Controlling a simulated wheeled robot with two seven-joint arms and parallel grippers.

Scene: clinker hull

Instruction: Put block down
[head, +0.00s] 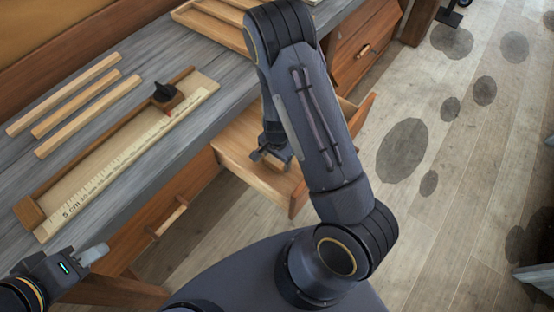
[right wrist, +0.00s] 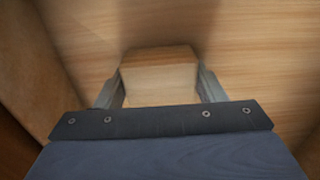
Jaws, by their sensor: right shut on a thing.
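My right gripper (head: 272,153) reaches down into an open wooden drawer (head: 255,176) under the workbench. In the right wrist view, the right gripper (right wrist: 160,88) has its two grey fingers on either side of a light wooden block (right wrist: 160,72). It is shut on the block. Pale wood fills the view beyond the block; whether the block touches the drawer floor I cannot tell. In the head view the block is mostly hidden by the gripper and arm. My left gripper (head: 95,254) is at the bench's front edge, lower left; its finger gap is not clear.
The grey workbench (head: 215,88) holds several wooden strips (head: 78,92) and a ruler board (head: 130,150) with a dark-knobbed slider (head: 165,94). A wooden tray (head: 215,22) lies at the back. A closed drawer (head: 165,217) is nearer me. Open floor (head: 460,190) lies right.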

